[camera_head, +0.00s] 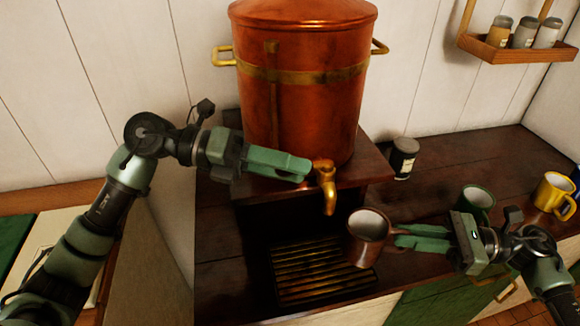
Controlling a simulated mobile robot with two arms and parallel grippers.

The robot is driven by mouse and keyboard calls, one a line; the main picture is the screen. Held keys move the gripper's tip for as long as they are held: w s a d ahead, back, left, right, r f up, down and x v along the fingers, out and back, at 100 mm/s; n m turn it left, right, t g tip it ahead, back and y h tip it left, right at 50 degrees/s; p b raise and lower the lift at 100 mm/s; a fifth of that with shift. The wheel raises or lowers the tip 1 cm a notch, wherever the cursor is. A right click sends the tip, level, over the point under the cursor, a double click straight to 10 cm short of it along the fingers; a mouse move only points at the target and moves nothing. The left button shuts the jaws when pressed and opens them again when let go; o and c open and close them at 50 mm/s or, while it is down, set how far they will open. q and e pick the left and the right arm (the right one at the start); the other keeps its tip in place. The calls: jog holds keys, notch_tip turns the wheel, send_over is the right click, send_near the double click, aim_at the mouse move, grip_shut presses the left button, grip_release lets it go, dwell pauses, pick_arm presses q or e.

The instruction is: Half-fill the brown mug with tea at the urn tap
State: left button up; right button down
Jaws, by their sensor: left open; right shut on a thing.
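The copper urn (300,110) stands on a raised dark wooden stand with its brass tap (326,186) at the front, spout down. My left gripper (308,172) is open, its fingertips just left of the tap; whether they touch it I cannot tell. The brown mug (366,240) is held by my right gripper (398,238), which is shut on it at its right side. The mug is slightly tilted, below and to the right of the spout. Its inside shows pale, and no tea is visible in it. The slatted drip tray (310,276) lies below the tap.
A green mug (478,198) stands behind my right gripper. A yellow mug (552,194) and a partly cut-off blue thing (575,180) are at the far right. A wall rack (510,52) holds jars.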

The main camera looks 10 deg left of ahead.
pick_arm(q)
grip_shut()
dwell(1.5)
